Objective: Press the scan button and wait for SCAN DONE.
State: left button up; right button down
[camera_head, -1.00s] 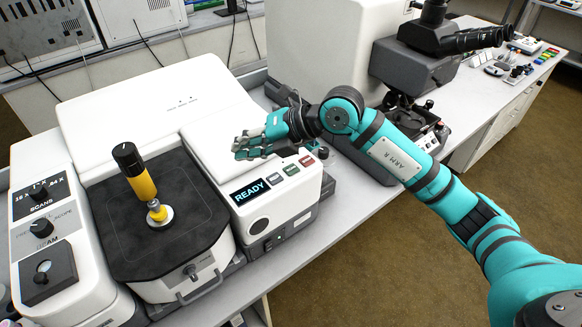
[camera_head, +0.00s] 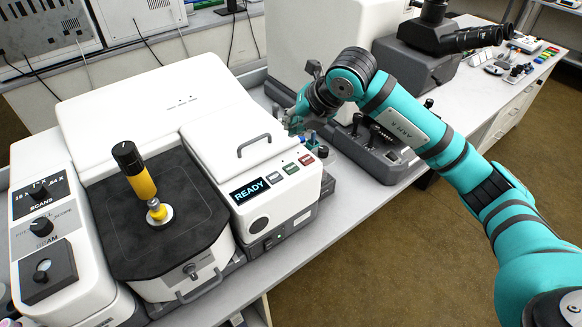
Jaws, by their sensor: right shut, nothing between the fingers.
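The white instrument (camera_head: 222,150) has a small display (camera_head: 249,190) on its right front panel, which reads READY. My right gripper (camera_head: 296,124) is shut and empty, pointing down and left. In the picture it is just above the red button, apart from the buttons. My left gripper is not in view.
A grey handle (camera_head: 254,145) stands on the lid behind the buttons. A black plate (camera_head: 150,235) holds a yellow and black post (camera_head: 140,180). Dials (camera_head: 42,227) are at left. A microscope (camera_head: 425,50) stands behind my right arm.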

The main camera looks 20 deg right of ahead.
jog(key=b, duration=0.4)
send_over(293, 165)
notch_tip(293, 165, down, 8)
jog(key=shift+r, duration=0.1)
jog(key=shift+f+b, duration=0.35)
jog(key=shift+b, duration=0.15)
dwell(0.7)
jog(key=shift+f+b, duration=0.35)
jog(key=shift+b, duration=0.15)
jog(key=shift+f+b, duration=0.4)
jog(key=shift+b, duration=0.1)
dwell(0.5)
jog(key=shift+a+r+p, duration=0.1)
jog(key=shift+r+p, duration=0.3)
jog(key=shift+r, duration=0.4)
jog(key=shift+r, duration=0.1)
